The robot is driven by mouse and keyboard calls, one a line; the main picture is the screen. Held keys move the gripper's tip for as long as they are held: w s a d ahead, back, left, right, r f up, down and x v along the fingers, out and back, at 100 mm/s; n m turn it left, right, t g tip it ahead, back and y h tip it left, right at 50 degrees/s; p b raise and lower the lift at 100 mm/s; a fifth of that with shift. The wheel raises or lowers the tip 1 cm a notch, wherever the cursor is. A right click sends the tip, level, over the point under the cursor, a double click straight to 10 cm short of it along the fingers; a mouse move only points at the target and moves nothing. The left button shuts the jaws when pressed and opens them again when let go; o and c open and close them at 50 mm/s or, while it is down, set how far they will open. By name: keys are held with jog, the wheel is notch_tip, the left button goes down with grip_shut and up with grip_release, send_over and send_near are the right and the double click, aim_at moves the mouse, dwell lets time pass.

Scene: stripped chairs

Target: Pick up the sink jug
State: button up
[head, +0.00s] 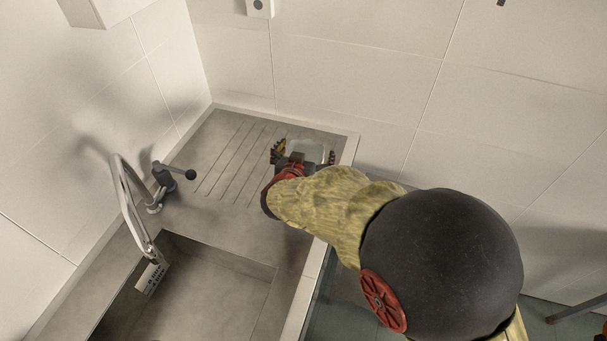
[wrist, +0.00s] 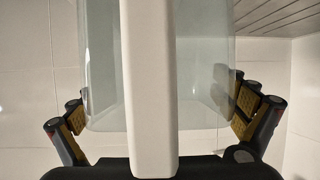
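The sink jug (head: 309,147) is clear with a pale handle and stands on the ridged drainboard near its right end. My gripper (head: 304,153) is at the jug, and its dark body hides much of it in the head view. In the wrist view the jug (wrist: 205,75) fills the middle, its white handle (wrist: 150,85) upright and close to the palm. The two fingers of my gripper (wrist: 158,118) are spread wide, one on each side of the jug. I cannot tell whether either finger touches it.
The drainboard (head: 222,150) is clear left of the jug. A metal sink basin (head: 200,295) lies at the front, with a curved tap (head: 128,205) and dark lever (head: 175,174) on its left. Tiled walls stand close behind and left. The counter's raised edge (head: 350,150) is just right of the jug.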

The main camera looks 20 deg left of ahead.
jog(key=shift+c, duration=1.1)
jog(key=shift+s+f, duration=0.1)
jog(key=c, duration=1.3)
